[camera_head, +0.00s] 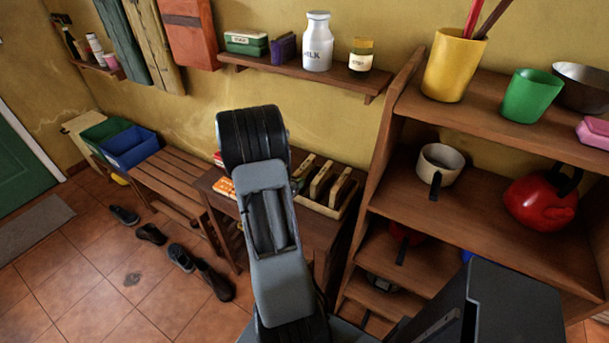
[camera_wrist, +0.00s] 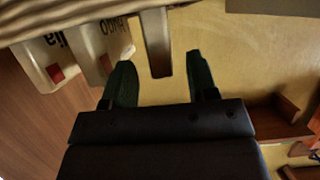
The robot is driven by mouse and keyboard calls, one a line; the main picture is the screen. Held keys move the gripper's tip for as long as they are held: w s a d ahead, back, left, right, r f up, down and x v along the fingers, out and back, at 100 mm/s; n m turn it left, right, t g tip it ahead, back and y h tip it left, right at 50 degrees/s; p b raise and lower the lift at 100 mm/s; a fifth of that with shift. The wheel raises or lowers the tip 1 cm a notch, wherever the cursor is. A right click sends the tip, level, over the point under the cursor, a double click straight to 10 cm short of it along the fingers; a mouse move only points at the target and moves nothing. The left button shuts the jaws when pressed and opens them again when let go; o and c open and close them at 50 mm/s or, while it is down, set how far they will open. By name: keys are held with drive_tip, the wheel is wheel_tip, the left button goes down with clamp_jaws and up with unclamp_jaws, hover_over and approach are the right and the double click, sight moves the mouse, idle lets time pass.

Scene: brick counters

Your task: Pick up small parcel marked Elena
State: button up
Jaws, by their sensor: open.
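In the wrist view, my gripper (camera_wrist: 160,60) is open, with its two dark green fingers apart. A narrow brown upright piece (camera_wrist: 158,45) shows between the fingertips; I cannot tell whether it lies between them or beyond. To the left are pale pieces with dark lettering and red patches: one ends in "lia" (camera_wrist: 55,42), and another has lettering that looks like "Hugo" (camera_wrist: 107,35). I cannot read the name Elena anywhere, so I cannot tell which thing is the parcel. In the head view my arm hides the gripper.
In the head view, a pale slotted rack (camera_head: 335,207) and orange-white packets (camera_head: 225,187) sit on a low wooden table. A shelf unit (camera_head: 410,205) with a red kettle (camera_head: 541,202) stands to the right. Shoes (camera_head: 150,234) lie on the tiled floor at left.

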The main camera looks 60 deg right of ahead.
sight(299, 176)
drive_tip(key=shift+x, duration=2.25)
drive_tip(key=shift+c, duration=0.3)
clamp_jaws()
drive_tip(key=shift+p, duration=0.3)
